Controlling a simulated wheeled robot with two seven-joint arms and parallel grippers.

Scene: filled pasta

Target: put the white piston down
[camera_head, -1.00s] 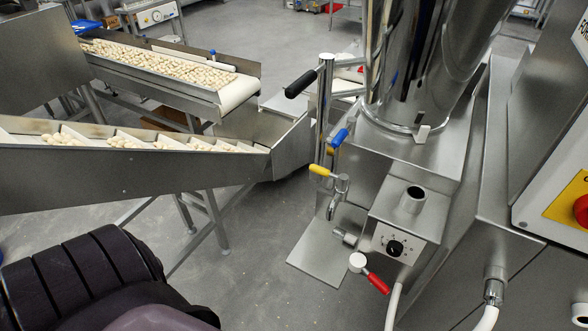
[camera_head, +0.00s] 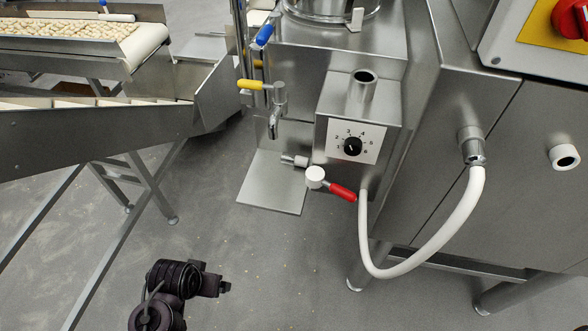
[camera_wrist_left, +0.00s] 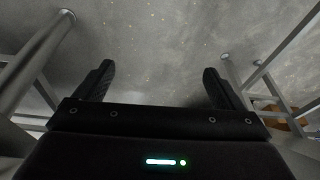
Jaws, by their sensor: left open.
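I cannot make out a loose white piston in either view. My left gripper (camera_wrist_left: 158,70) is open, with its two dark fingers wide apart over grey floor and nothing between them. In the head view a dark part of my arm (camera_head: 180,282) shows low at the left, over the floor and apart from the machine. The filling machine (camera_head: 360,115) has a dial box, an upright open metal tube (camera_head: 362,92) and a valve with a white round cap (camera_head: 315,177) and red handle (camera_head: 343,192). My right gripper is not in view.
A white hose (camera_head: 420,255) loops at the machine's front. Conveyors with pasta (camera_head: 65,42) stand at the left. A red button (camera_head: 571,18) is at top right. The floor (camera_head: 260,265) is clear.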

